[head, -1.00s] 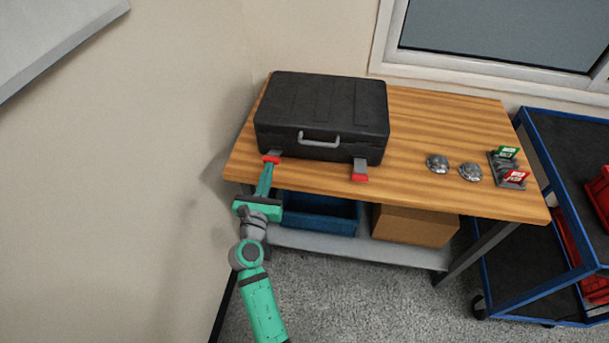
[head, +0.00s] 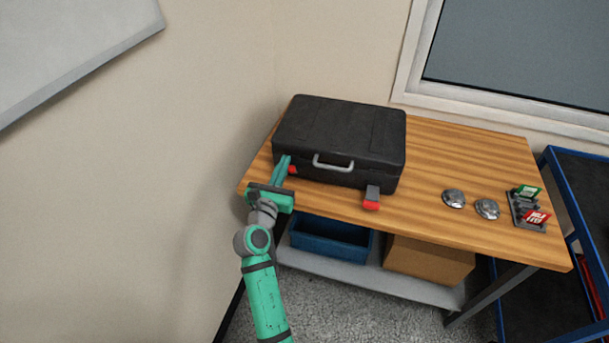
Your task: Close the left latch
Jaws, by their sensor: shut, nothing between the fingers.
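The black case (head: 340,138) lies closed on the wooden table, with its grey handle (head: 333,162) facing the front. The red-tipped left latch (head: 292,170) is at the left of the case front, raised close to the case wall. Its grey part is mostly hidden by my gripper, so I cannot tell if it is fully closed. My gripper (head: 285,161) is shut and empty, its fingers right beside or touching the left latch. The right latch (head: 371,199) sticks out from the case front with its red tip low.
The wooden table (head: 430,207) has two silver domes (head: 454,198) and a small stand with green and red signs (head: 527,208) at the right. A blue bin (head: 330,238) and a cardboard box (head: 428,260) sit on the shelf below. A wall is close on the left.

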